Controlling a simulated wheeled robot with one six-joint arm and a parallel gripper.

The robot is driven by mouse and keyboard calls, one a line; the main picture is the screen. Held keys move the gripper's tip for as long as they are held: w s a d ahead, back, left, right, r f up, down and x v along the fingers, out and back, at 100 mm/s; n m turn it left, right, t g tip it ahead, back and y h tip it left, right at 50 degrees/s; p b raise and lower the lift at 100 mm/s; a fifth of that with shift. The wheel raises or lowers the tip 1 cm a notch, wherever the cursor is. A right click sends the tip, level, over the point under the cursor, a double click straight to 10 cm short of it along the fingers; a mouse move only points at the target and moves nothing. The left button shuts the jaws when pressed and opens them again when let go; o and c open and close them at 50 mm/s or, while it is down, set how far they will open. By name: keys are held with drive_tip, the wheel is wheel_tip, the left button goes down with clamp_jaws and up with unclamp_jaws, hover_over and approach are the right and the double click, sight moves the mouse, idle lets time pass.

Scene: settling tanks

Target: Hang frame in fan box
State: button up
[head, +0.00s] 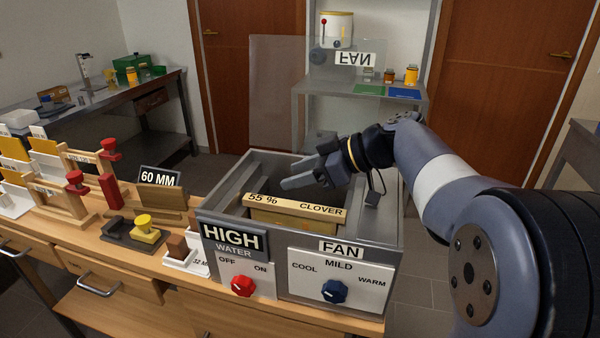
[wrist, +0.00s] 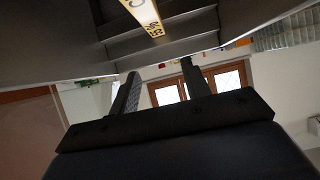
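The frame (head: 295,207) has a pale wooden top bar marked "55 % CLOVER" and a yellowish panel below it. It sits across the front part of the grey fan box (head: 380,228), its lower part hidden inside. I cannot tell whether its bar ends rest on supports. The bar also shows at the top of the wrist view (wrist: 147,14), beyond my fingers. My gripper (head: 305,165) is over the box opening, behind the bar and apart from it. In the wrist view its two fingers (wrist: 160,70) stand apart with nothing between them.
A clear raised lid (head: 280,90) stands behind the box. The front panel has a red water knob (head: 243,286) and a blue fan knob (head: 334,291). Wooden racks (head: 75,175), a "60 MM" sign (head: 160,178) and a yellow-knobbed tool (head: 145,230) crowd the bench at left.

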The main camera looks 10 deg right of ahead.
drive_tip(key=shift+o, duration=0.2)
drive_tip(key=shift+f, duration=0.1)
drive_tip(key=v, duration=1.1)
drive_tip(key=shift+a, duration=0.15)
drive_tip(key=x, duration=1.1)
drive_tip(key=shift+r+p, duration=0.4)
drive_tip(key=shift+f, duration=0.15)
